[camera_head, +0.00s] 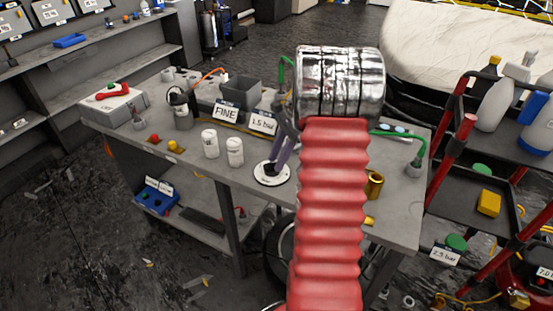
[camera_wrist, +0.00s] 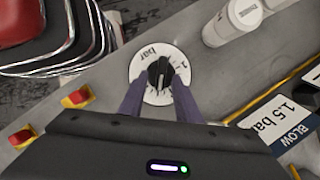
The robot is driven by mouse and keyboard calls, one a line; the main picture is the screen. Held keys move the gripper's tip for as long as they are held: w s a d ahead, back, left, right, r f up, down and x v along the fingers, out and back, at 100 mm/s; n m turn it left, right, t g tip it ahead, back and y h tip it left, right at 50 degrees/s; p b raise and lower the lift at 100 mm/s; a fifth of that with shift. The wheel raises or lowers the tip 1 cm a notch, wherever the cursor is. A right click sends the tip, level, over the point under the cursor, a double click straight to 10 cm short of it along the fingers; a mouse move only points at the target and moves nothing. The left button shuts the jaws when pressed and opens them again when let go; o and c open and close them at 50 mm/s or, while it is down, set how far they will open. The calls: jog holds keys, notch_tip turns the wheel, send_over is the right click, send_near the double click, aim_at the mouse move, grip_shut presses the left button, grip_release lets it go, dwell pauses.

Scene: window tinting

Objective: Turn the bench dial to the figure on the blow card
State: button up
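The bench dial (camera_head: 271,174) is a white disc on the grey bench, partly hidden by my gripper in the head view. In the wrist view the dial (camera_wrist: 150,96) has a black knob (camera_wrist: 160,73), the word "bar" and a "1" on its face. The setting is too small to read surely. My gripper (camera_wrist: 160,80) is over the dial with one purple finger on each side of the knob and apparent gaps between. It also shows in the head view (camera_head: 282,152). The blow card (camera_wrist: 285,118) reads 1.5 bar; it stands behind the dial in the head view (camera_head: 262,122).
Two white bottles (camera_head: 222,148) stand left of the dial. A FINE card (camera_head: 226,113) and a grey bin (camera_head: 241,92) are behind. Red-and-yellow pieces (camera_wrist: 77,97) sit near the bench edge. A brass cup (camera_head: 374,184) is to the right. A 2.5 bar card (camera_head: 445,255) is farther right.

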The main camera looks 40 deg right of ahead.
jog(key=shift+f, duration=0.2)
grip_shut()
jog(key=shift+a, duration=0.25)
jog(key=shift+d, duration=0.15)
